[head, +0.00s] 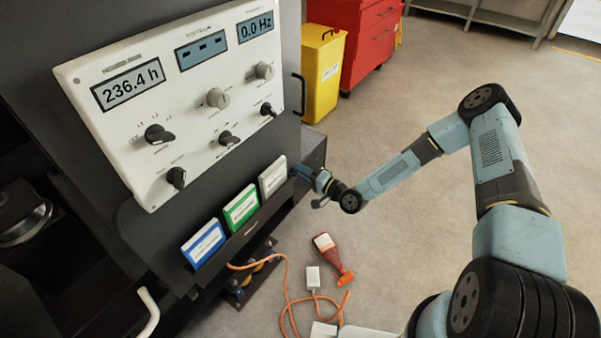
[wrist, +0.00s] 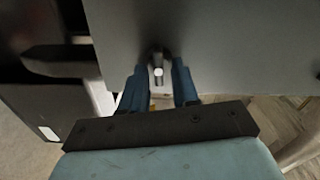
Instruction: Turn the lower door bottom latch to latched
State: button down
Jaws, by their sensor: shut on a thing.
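In the wrist view the latch (wrist: 157,59) is a small dark handle with a bright round end, standing out from a grey door panel (wrist: 220,45). The blue fingers of my gripper (wrist: 159,75) are on either side of it, shut on it. In the head view my gripper (head: 303,173) reaches in at the right edge of the dark cabinet, beside the rack of binders. The latch is hidden in the head view. Its exact turn angle is hard to tell; in the wrist view it points roughly towards my palm.
A white control panel (head: 190,100) with displays and knobs is above. A rack holds blue, green and white binders (head: 240,207). A yellow bin (head: 322,75) and red cabinet (head: 372,40) stand behind; floor between is clear.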

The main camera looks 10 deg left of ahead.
jog(key=shift+w+d+f+m, duration=0.1)
jog(key=shift+f+m, duration=0.15)
jog(key=shift+m, duration=0.95)
jog(key=c, duration=0.9)
grip_release()
jog(key=v, duration=1.3)
jog(key=shift+s+d, duration=0.2)
jog(key=shift+d, duration=0.1)
